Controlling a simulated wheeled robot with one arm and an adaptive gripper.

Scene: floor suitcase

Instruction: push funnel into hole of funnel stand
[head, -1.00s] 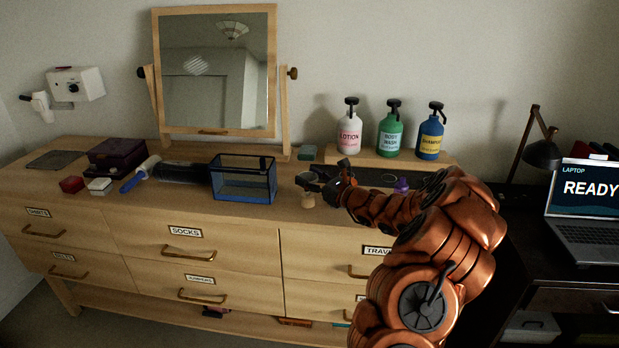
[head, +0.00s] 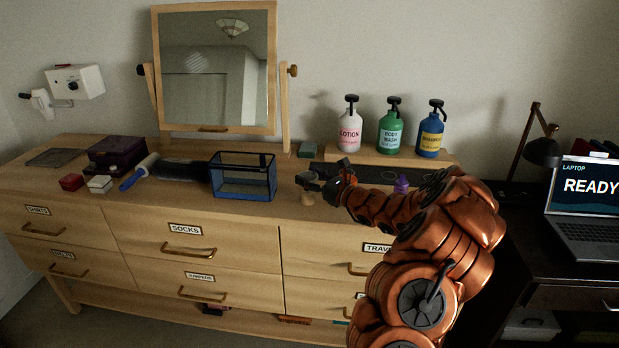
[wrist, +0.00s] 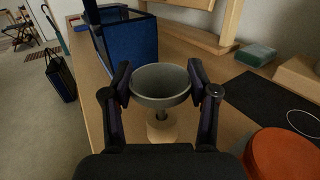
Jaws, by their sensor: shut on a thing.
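The grey funnel (wrist: 161,86) is upright, mouth up, between my fingers in the wrist view. My gripper (wrist: 161,88) is shut on it, one finger on each side of the rim. The round pale wooden funnel stand (wrist: 168,133) is directly below, and the funnel's narrow stem runs down to it. The hole is hidden, so I cannot tell how deep the stem sits. In the head view my gripper (head: 314,183) is over the dresser top, just above the stand (head: 307,199). The funnel is hard to make out there.
A blue glass-sided box (head: 243,190) stands left of my gripper. A dark mat (head: 372,174) with a purple item (head: 401,184) lies to the right. Lotion (head: 349,131), body wash (head: 390,134) and shampoo (head: 430,135) bottles stand on a riser behind. The dresser's front edge is close.

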